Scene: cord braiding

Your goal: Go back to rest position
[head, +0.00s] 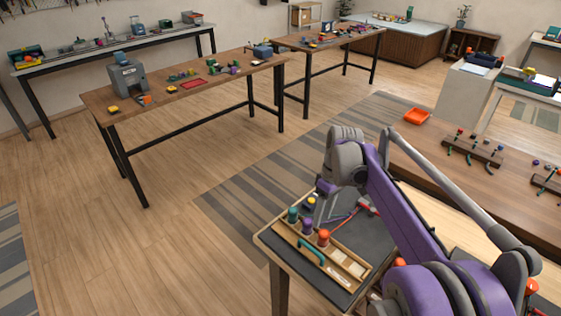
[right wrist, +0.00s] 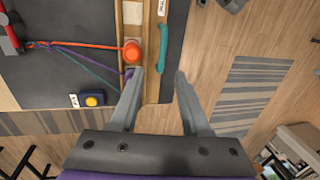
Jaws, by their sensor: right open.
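My right gripper (head: 322,207) hangs over the near table by a wooden tray. In the right wrist view the right gripper (right wrist: 158,74) is open, with nothing between its fingers. The tray (right wrist: 151,92) passes below the gap. The left fingertip is close to an orange spool (right wrist: 132,52) and partly hides a purple one. Green (head: 292,214), purple (head: 307,227) and orange spools stand along the tray. Orange, purple and teal cords (right wrist: 75,46) run from a red clamp (right wrist: 9,38) toward the spools. My left gripper is not in view.
A teal curved tool (head: 312,249) lies in the tray. A small box with a yellow button (right wrist: 93,99) sits on the dark mat (right wrist: 60,85). A brown table with wooden racks (head: 472,149) stands at right. The floor left of the near table is clear.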

